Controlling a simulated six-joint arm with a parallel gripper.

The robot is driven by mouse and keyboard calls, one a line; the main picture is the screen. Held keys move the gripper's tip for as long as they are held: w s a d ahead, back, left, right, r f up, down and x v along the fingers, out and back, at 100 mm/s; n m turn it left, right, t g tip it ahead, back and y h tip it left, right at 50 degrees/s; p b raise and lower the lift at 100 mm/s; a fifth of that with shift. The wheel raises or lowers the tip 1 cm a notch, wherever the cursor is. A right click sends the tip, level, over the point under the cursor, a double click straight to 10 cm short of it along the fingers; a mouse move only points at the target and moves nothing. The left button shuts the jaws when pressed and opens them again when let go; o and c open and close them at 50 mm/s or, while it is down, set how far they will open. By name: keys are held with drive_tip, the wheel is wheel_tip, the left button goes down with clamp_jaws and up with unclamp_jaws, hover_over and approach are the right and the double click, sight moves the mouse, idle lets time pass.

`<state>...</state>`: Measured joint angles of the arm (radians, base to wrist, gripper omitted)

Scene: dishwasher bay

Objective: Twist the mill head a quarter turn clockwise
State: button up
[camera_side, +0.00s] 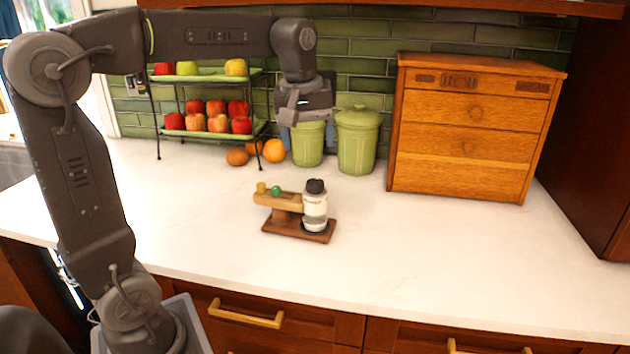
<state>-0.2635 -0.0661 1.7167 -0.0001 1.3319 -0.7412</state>
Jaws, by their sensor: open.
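The mill (315,210) stands upright on the right part of a small wooden stand on the white counter. It has a pale, clear-looking body and a dark mill head (315,186) on top. The wooden stand (284,228) has a raised block at its left with a yellow knob and a green knob. My gripper (304,118) is open and empty, pointing down. In the picture it appears above the mill, in front of the green canisters, and apart from the mill. Its distance from the mill in depth is hard to tell.
Two green canisters (358,142) and a wooden drawer cabinet (470,125) stand at the back. A two-tier fruit rack (205,136) is at the back left, with orange fruit (274,151) beside it. The counter (430,255) is clear to the right and front of the stand.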

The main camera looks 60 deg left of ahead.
sight(315, 182)
drive_tip(key=w+a+n+g, duration=0.2)
drive_tip(key=w+a+n, duration=0.4)
drive_tip(key=a, duration=0.1)
wheel_tip(315, 182, down, 14)
drive_tip(key=shift+w+a+f, duration=0.1)
drive_tip(key=shift+a+f, duration=0.05)
drive_tip(key=shift+f, duration=0.05)
drive_tip(key=shift+m, duration=0.3)
drive_tip(key=c, duration=0.9)
